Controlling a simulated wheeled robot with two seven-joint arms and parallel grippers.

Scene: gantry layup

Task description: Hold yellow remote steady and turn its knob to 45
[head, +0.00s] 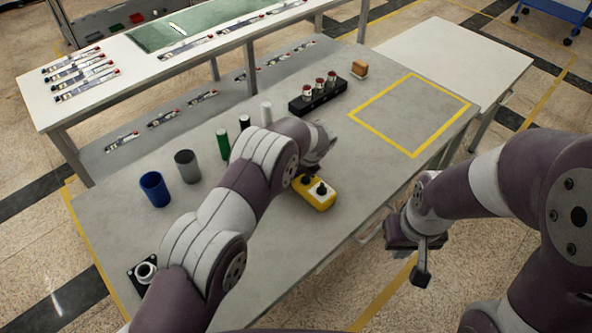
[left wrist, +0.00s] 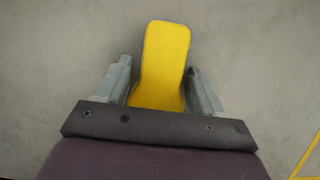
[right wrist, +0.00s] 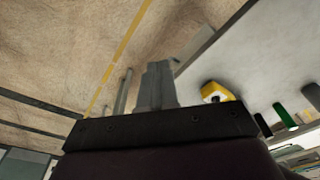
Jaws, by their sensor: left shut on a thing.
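The yellow remote (head: 316,199) stands on the grey table, with a white patch and dark knobs on top. The knob's setting is too small to read. My left gripper (left wrist: 160,85) is shut on the remote, with one finger along each side. In the left wrist view the remote (left wrist: 163,60) shows only as a plain yellow surface. In the head view my left arm hides the fingers. My right gripper (head: 422,272) is off the table's front edge, apart from the remote. Its fingers (right wrist: 156,85) are together and empty. The remote (right wrist: 214,90) also shows in the right wrist view.
A blue cup (head: 154,190), a grey cup (head: 187,165) and a green cylinder (head: 223,145) stand left of my left arm. A black block with red-topped parts (head: 318,98) and an orange-brown block (head: 360,69) are at the back. The yellow-outlined area (head: 410,115) is clear.

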